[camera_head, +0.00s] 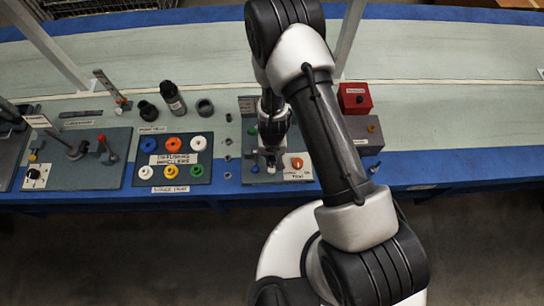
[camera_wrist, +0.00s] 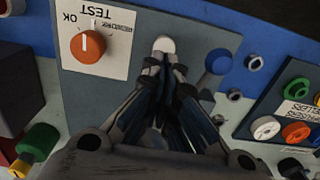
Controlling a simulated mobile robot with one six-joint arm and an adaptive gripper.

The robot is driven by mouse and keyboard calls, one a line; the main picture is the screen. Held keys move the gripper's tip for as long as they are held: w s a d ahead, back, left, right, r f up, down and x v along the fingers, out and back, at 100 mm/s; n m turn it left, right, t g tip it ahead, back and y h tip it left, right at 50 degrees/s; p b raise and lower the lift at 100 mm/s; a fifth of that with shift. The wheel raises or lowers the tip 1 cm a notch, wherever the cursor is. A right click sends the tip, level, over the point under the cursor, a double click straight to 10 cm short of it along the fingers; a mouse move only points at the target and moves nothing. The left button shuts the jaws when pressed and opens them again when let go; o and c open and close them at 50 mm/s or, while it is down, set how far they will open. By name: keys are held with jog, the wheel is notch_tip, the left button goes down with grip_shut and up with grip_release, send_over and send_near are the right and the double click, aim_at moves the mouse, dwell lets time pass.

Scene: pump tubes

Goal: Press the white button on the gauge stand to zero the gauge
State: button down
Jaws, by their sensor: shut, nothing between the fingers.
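The gauge stand (camera_head: 262,180) is a grey-blue plate on the bench in the head view, partly hidden by my arm. It also fills the middle of the wrist view (camera_wrist: 110,90). The white button (camera_wrist: 164,44) shows as a round white top just past my fingertips in the wrist view. A small white spot under the gripper in the head view appears to be the same button (camera_head: 271,170). My gripper (camera_wrist: 164,62) is shut and empty, with its fingertips right at the button; I cannot tell whether they touch it. It points down over the stand in the head view (camera_head: 269,154).
An orange knob (camera_wrist: 88,46) on a white TEST card and a blue knob (camera_wrist: 218,61) flank the button. A panel of coloured rings (camera_head: 172,158) lies left of the stand. A red box (camera_head: 355,98) stands to the right. The far bench is mostly clear.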

jog(key=shift+f+b, duration=1.15)
jog(key=shift+f, duration=0.55)
notch_tip(320, 180, down, 2)
jog(key=shift+f+b, duration=0.2)
jog(key=shift+b, duration=1.05)
jog(key=shift+s, duration=0.15)
jog(key=shift+f, duration=0.1)
notch_tip(320, 180, up, 15)
jog(key=p, duration=1.1)
jog(key=shift+w+f, duration=0.2)
